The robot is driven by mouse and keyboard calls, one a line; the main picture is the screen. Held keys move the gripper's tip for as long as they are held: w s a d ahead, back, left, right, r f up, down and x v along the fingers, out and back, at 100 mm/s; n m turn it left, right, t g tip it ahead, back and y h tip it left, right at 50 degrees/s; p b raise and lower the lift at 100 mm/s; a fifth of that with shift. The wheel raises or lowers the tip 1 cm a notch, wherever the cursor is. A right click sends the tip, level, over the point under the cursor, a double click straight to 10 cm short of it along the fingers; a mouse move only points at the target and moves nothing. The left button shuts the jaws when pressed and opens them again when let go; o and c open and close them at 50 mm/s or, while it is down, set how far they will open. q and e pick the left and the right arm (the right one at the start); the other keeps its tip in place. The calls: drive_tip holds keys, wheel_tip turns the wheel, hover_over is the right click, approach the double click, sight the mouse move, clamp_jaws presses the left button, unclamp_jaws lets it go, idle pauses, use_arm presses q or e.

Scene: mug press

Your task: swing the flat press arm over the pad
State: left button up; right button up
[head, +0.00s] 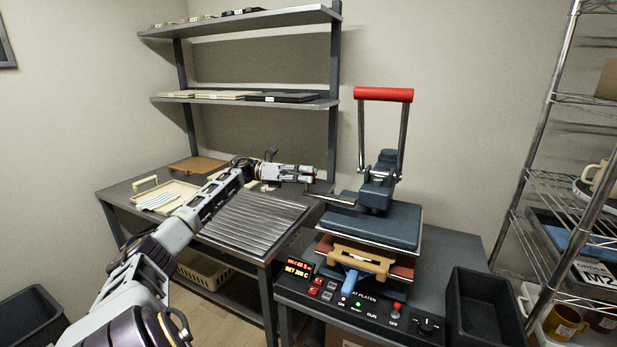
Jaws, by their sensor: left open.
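The press stands on the right-hand bench, with a red-topped handle (384,94) raised upright on two metal rods. Its flat press arm carries a dark blue-grey upper plate (385,228). The plate sits above a reddish-brown pad (402,270), which shows only at its edge; how well the two line up is hard to tell. A tan bracket (362,256) and a blue grip (350,282) are at the front. My left gripper (311,175) is open and empty, left of the press head and above the dark bar (332,198) reaching left from it. My right gripper is out of view.
A control panel (360,309) with lit display and knobs fronts the press. A black bin (484,307) stands to its right. Shelves (245,101) rise behind; a wire rack (550,190) stands right.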

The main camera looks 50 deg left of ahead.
use_arm(q)
drive_tip(key=v, duration=1.1)
drive_tip(key=shift+s+a, duration=0.2)
drive_tip(key=shift+a, duration=0.05)
idle(0.6)
